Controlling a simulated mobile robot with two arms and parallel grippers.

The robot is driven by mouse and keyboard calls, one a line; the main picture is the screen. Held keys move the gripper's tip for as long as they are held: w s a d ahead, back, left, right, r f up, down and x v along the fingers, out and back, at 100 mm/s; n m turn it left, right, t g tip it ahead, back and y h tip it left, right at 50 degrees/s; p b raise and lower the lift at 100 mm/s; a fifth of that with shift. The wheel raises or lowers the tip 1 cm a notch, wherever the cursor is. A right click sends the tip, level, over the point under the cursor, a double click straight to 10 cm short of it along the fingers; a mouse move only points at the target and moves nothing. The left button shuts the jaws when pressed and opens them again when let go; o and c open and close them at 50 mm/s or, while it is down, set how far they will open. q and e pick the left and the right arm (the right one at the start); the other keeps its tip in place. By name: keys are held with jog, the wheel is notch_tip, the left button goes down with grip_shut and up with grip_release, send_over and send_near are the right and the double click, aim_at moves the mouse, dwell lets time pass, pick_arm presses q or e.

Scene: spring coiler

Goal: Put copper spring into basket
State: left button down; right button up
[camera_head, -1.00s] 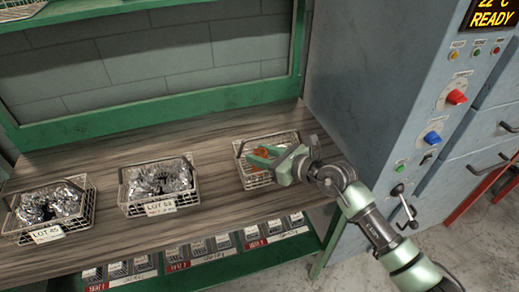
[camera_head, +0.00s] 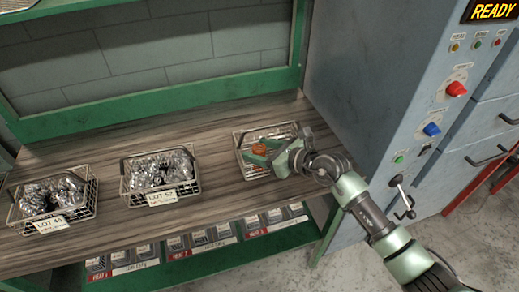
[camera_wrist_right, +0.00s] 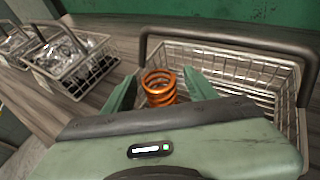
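The orange copper spring (camera_head: 259,149) is at the right-hand wire basket (camera_head: 243,165) on the wooden shelf, within its outline. In the right wrist view the spring (camera_wrist_right: 160,88) stands upright between the two green fingers, with a small gap on each side. My right gripper (camera_wrist_right: 160,92) is open around it, low over the basket (camera_wrist_right: 250,52). In the head view the right gripper (camera_head: 264,154) reaches in from the right and partly covers the basket. The spring's lower end is hidden by the gripper body. My left gripper is not in view.
Two baskets of silvery springs, LOT 52 (camera_head: 160,198) and LOT 45 (camera_head: 52,221), stand to the left on the shelf (camera_head: 215,185). A grey machine cabinet (camera_head: 390,80) with knobs is close on the right. The green frame rail (camera_head: 150,112) runs behind.

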jog(key=shift+r, duration=0.1)
jog(key=shift+r+p, duration=0.35)
jog(key=shift+r, duration=0.05)
jog(key=b+v, duration=0.1)
jog(key=v, duration=1.1)
jog(key=shift+f+b, duration=0.25)
jog(key=shift+b, duration=0.1)
